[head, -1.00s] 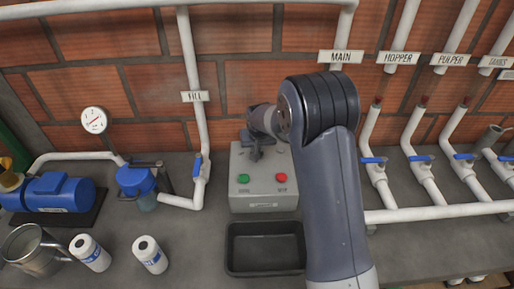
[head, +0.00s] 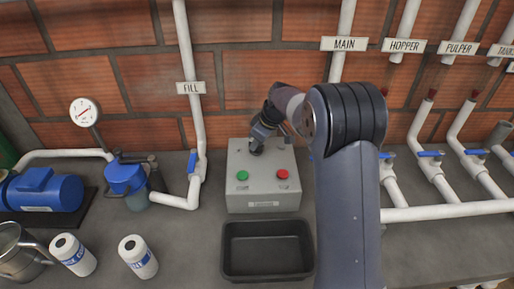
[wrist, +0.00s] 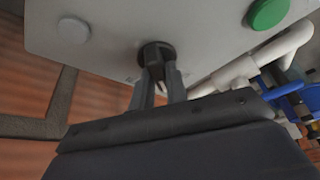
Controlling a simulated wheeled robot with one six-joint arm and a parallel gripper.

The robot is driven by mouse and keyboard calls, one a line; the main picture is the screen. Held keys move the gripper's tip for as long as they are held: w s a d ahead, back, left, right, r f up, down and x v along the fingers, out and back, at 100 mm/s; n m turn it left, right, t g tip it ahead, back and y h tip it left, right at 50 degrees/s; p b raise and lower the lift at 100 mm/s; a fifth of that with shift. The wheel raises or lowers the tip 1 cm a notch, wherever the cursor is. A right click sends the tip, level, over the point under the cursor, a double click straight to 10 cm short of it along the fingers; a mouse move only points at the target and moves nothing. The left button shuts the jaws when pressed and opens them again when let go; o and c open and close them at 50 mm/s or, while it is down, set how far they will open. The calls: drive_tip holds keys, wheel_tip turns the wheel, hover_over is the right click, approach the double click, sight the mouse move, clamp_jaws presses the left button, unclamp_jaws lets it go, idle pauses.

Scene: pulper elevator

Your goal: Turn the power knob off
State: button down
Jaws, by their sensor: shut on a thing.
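The grey control box (head: 262,190) stands on the counter against the brick wall. A green button (head: 242,175) and a red button (head: 282,174) are on its front part. The black power knob (wrist: 157,54) shows on the box's face in the wrist view, with a small light-coloured round lamp or button (wrist: 73,31) to one side and the green button to the other. My gripper (wrist: 162,76) is shut on the knob, its two fingers on either side of it. In the head view my gripper (head: 256,150) comes down at the back of the box and mostly hides the knob.
A black tray (head: 267,274) sits in front of the box. The fill pipe with a blue valve (head: 193,161) stands left of it, beside a blue pump (head: 45,193). White bottles (head: 139,257) are at front left. Labelled pipes with blue valves (head: 430,154) are at right.

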drive_tip(key=n+g, duration=0.1)
drive_tip(key=n, duration=0.1)
drive_tip(key=shift+w+n+y+b, duration=0.1)
drive_tip(key=shift+n+y+b, duration=0.2)
drive_tip(key=shift+n+b, duration=0.1)
drive_tip(key=shift+n+g, duration=0.8)
drive_tip(key=shift+n, duration=1.1)
drive_tip(key=c, duration=1.4)
unclamp_jaws()
drive_tip(key=v, duration=1)
drive_tip(key=shift+d+r, duration=0.2)
drive_tip(key=shift+r, duration=0.15)
